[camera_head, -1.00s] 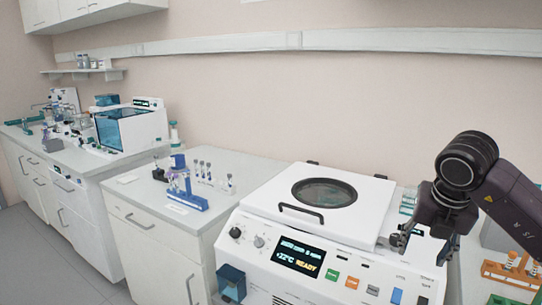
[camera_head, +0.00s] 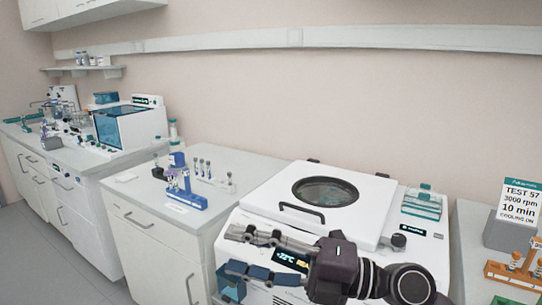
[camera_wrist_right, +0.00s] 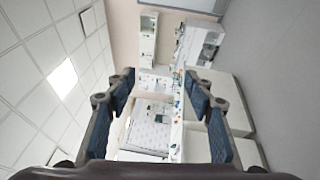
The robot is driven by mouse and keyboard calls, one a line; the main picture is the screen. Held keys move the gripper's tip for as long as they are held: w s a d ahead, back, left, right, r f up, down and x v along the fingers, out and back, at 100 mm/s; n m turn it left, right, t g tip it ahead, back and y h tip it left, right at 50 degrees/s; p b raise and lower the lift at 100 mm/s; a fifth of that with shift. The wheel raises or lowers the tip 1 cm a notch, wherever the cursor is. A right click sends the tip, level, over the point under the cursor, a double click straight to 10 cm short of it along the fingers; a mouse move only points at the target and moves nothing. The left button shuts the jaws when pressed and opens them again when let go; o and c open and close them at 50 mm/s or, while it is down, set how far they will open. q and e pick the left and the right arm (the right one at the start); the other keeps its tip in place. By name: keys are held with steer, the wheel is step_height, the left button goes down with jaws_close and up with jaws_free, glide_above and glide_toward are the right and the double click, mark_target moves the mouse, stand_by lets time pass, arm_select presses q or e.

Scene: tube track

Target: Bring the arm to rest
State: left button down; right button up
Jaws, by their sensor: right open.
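My right arm comes in from the lower right in the head view. Its gripper (camera_head: 232,250) is open and empty, held level in front of the centrifuge (camera_head: 378,192) with its fingers pointing left. It hides much of the centrifuge's control panel, including part of the display. In the right wrist view the gripper's two fingers (camera_wrist_right: 159,82) stand wide apart with nothing between them. The centrifuge's lid (camera_head: 262,198) is down. My left gripper is not in view.
A blue tube rack (camera_head: 186,200) and a row of tubes stand on the left counter. An instruction sign (camera_head: 517,209) and an orange rack (camera_head: 512,275) stand at right. The floor at left is clear.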

steer(key=w+d+r+m+t, duration=0.45)
steer(key=d+m+t, duration=0.25)
steer(key=m+t, duration=0.4)
steer(key=w+d+f+m+t+h, duration=0.3)
steer(key=d+m+t+h, duration=0.35)
steer(key=m+h, duration=0.3)
steer(key=s+d+f+m+g+h, duration=0.1)
steer(key=d+f+m+g+h, duration=0.35)
steer(key=f, duration=0.65)
steer(key=s+d+f+m+g+h, duration=0.2)
steer(key=d+f+m+h, duration=0.4)
steer(key=f, duration=0.5)
steer(key=s+d+f+m+g+y, duration=0.1)
steer(key=s+f+g, duration=0.5)
steer(key=s+f, duration=0.55)
steer(key=s+f+m+g+y, duration=0.1)
steer(key=s+f+g, duration=0.4)
steer(key=s+f, duration=0.65)
steer(key=s+f+g, duration=0.1)
steer(key=s+f, duration=0.1)
steer(key=f, duration=1)
steer(key=s+f+g, duration=0.1)
steer(key=s+f, duration=0.1)
steer(key=f, duration=1)
steer(key=s+d+f+g, duration=0.1)
steer(key=s+d+f, duration=0.2)
steer(key=s+f, duration=1.2)
steer(key=shift+s+f+n+h, duration=0.3)
steer(key=shift+s+n, duration=0.1)
steer(key=shift+s, duration=0.65)
